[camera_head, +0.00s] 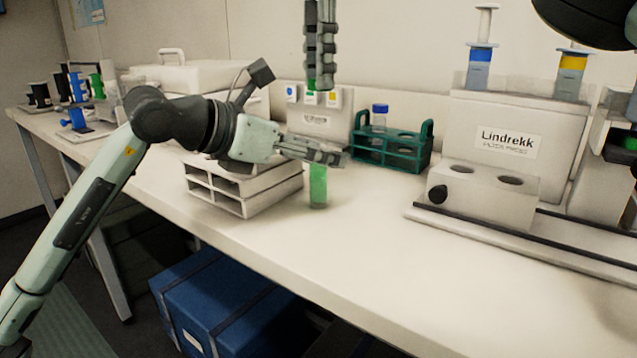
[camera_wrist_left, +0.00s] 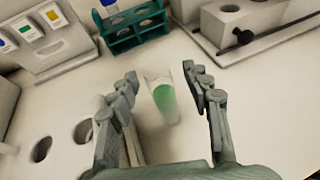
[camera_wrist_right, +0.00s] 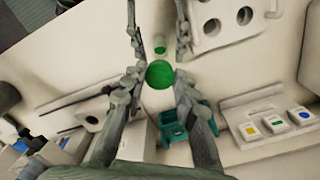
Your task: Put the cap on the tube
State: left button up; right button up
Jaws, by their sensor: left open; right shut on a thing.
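The tube (camera_head: 318,188) is clear with green contents and stands upright on the bench, beside the white rack. My left gripper (camera_head: 335,155) is open, with its fingers at the tube's upper part. In the left wrist view the tube (camera_wrist_left: 164,102) shows between the two spread fingers (camera_wrist_left: 163,85), with a gap on each side. My right gripper (camera_head: 318,75) points down above the tube and is shut on the green cap (camera_head: 311,85). The cap (camera_wrist_right: 160,74) shows between its fingers in the right wrist view, apart from the tube (camera_wrist_right: 160,46).
A white two-hole rack (camera_head: 240,205) stands left of the tube. A teal rack (camera_head: 405,158) with a blue-capped bottle (camera_head: 379,115) stands behind right. A white dispenser box (camera_head: 325,125) is behind. The Lindrekk unit (camera_head: 510,120) is at right. The front bench is clear.

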pick_arm(q)
grip_shut()
dwell(0.4)
pick_arm(e)
send_over(317, 138)
jog(key=shift+f, duration=2.5)
jog(key=shift+f, duration=0.85)
jog(key=shift+f, duration=0.55)
pick_arm(q)
jog(key=shift+s+d+r, duration=0.1)
pick_arm(e)
jog(key=shift+f, duration=0.4)
jog(key=shift+r, duration=0.1)
